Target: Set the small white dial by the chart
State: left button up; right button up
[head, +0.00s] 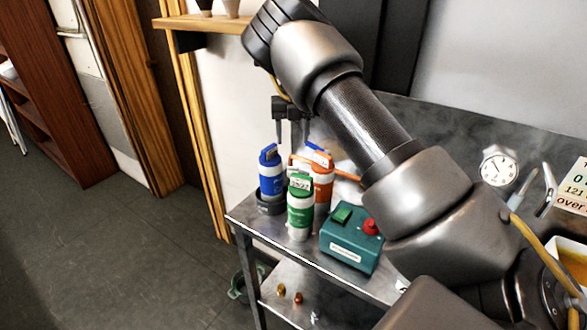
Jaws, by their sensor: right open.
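A small round dial (498,168) with a white face and grey rim is at the right on the metal table. Its marks are too small to read. A pale chart (572,188) with printed figures is cut off by the right edge; "121" and "over" show on it. My right gripper (292,138) points down over the back left of the table, above the bottles and far left of the dial. Its two fingers are apart with nothing seen between them. My right arm crosses the middle of the view and hides part of the table. My left gripper is not in view.
Blue (271,172), green (300,208) and orange (322,178) bottles stand close below the right gripper. A teal box (350,240) with a green switch and red knob is in front. Small brass parts lie on the lower shelf (330,312). A wooden wall shelf (205,24) is behind.

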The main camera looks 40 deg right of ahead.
aim_at(293, 167)
notch_tip(293, 167, down, 11)
jog(key=shift+r+p, duration=0.1)
jog(key=shift+p, duration=0.3)
jog(key=c, duration=1)
